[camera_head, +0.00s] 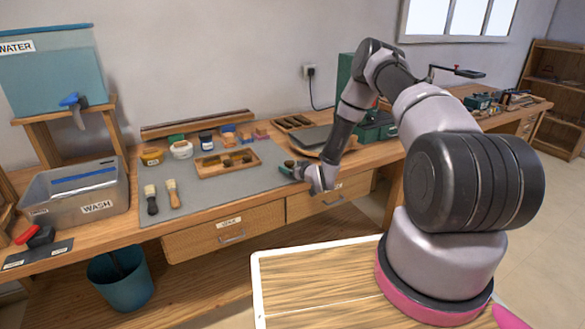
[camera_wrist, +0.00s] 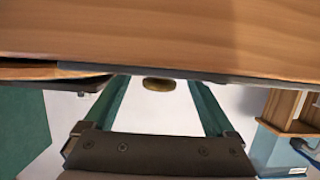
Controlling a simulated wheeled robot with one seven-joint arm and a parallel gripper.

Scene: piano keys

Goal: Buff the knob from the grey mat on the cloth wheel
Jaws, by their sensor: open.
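My gripper (camera_head: 287,169) is low over the right part of the grey mat (camera_head: 215,195) on the bench. Its green fingers are spread apart in the wrist view (camera_wrist: 157,100). A small brown, rounded thing, likely the knob (camera_wrist: 158,84), shows between the fingertips in the wrist view, with clear gaps to both fingers. In the head view a small brown spot shows at the fingertips, too small to tell for sure. I cannot make out the cloth wheel; my arm hides part of the bench to the right, where a green machine (camera_head: 377,128) partly shows.
A wooden tray (camera_head: 226,172) with brown blocks lies left of my gripper. Two brushes (camera_head: 172,194), several small jars, and a wash tub (camera_head: 75,200) are further left. Drawers (camera_head: 232,236) front the bench. A blue bucket (camera_head: 122,278) stands below.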

